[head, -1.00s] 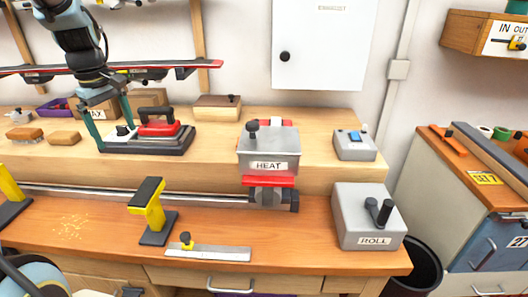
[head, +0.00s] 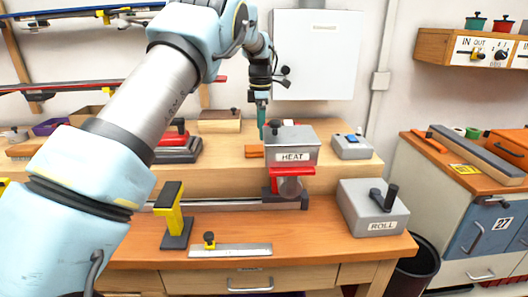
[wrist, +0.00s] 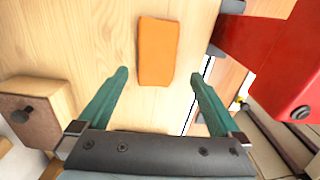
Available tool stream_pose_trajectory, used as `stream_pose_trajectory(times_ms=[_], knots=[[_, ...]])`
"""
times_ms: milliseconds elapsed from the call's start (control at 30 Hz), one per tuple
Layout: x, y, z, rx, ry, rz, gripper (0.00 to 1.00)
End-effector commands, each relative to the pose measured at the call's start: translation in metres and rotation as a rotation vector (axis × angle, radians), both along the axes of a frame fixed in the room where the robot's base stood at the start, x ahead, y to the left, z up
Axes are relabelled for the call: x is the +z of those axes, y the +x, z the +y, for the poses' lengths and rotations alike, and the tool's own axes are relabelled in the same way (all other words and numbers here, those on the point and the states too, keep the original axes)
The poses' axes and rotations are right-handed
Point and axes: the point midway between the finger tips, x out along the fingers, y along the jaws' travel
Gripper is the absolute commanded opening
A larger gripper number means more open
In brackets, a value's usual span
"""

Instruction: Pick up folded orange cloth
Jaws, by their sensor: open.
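The folded orange cloth (wrist: 158,52) lies flat on the light wood shelf (wrist: 110,30), ahead of my fingertips in the wrist view. In the head view the cloth (head: 254,151) shows as a small orange strip just left of the grey HEAT box (head: 291,146). My gripper (wrist: 158,75) is open, with its green fingers on either side of the line to the cloth and nothing between them. In the head view my gripper (head: 261,124) points down above and close to the cloth. I cannot tell the exact height left between them.
The red part (wrist: 275,50) of the heat unit stands close to the right of the cloth. A wooden box with a brown lid (wrist: 35,112) is at the left in the wrist view. The ROLL box (head: 373,207) and yellow stand (head: 175,218) are on the lower bench.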

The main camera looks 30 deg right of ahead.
Motion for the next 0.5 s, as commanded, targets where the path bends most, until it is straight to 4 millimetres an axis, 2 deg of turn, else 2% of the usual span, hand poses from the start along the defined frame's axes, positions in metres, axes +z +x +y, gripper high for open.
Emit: stream_pose_trajectory(times_ms=[100, 333, 500], knots=[[-0.013, 0.000, 0.000, 0.000, 0.000, 0.001, 1.00], [-0.029, 0.001, 0.000, 0.000, 0.000, 0.001, 1.00], [-0.056, 0.003, 0.000, -0.001, 0.002, 0.002, 1.00]])
